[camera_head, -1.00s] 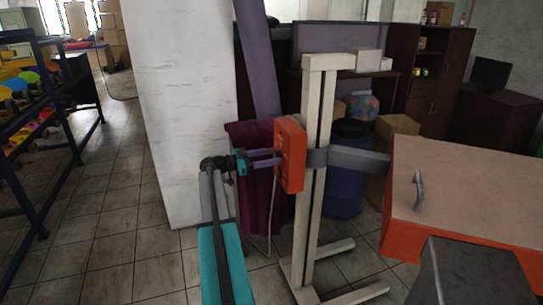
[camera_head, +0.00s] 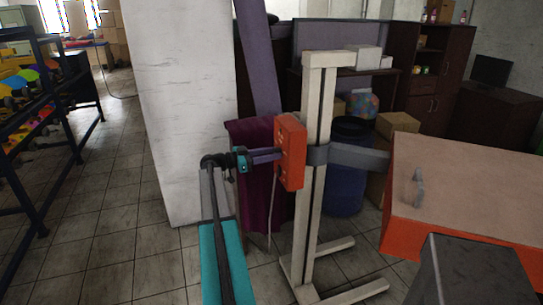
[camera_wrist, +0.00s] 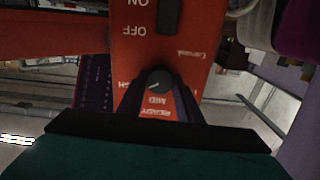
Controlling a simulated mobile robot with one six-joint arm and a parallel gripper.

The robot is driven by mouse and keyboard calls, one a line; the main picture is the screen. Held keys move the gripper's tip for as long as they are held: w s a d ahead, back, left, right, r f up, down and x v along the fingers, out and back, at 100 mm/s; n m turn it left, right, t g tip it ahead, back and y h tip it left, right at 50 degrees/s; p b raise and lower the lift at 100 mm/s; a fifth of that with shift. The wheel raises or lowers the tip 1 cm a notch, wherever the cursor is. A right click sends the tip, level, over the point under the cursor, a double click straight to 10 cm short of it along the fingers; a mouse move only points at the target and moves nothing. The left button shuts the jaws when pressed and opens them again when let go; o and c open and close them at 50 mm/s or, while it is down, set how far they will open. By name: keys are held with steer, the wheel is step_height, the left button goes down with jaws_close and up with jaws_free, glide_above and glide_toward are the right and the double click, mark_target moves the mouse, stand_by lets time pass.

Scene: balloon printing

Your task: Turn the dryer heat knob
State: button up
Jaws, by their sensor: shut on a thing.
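The orange dryer control box (camera_head: 291,150) is mounted on a pale upright post. In the wrist view its orange face (camera_wrist: 190,55) fills the upper middle, with upside-down lettering including ON, OFF and MID. The small round dark heat knob (camera_wrist: 158,79) has a light pointer line and sits by the MID label. My gripper (camera_head: 277,154) reaches the box from the left in the head view. In the wrist view its two dark fingers (camera_wrist: 158,88) are shut on the knob, one on each side. The knob is hidden in the head view.
A black switch (camera_wrist: 169,16) sits on the same face, by ON and OFF. The pale post (camera_head: 313,180) stands on floor feet, with a grey arm leading to a large orange-sided box (camera_head: 465,190) at right. A white pillar (camera_head: 185,110) stands behind my arm.

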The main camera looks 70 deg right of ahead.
steer(key=shift+f, duration=0.15)
steer(key=shift+n, duration=11.8)
steer(key=shift+w, duration=0.1)
steer(key=o, duration=1)
steer(key=shift+o, duration=0.2)
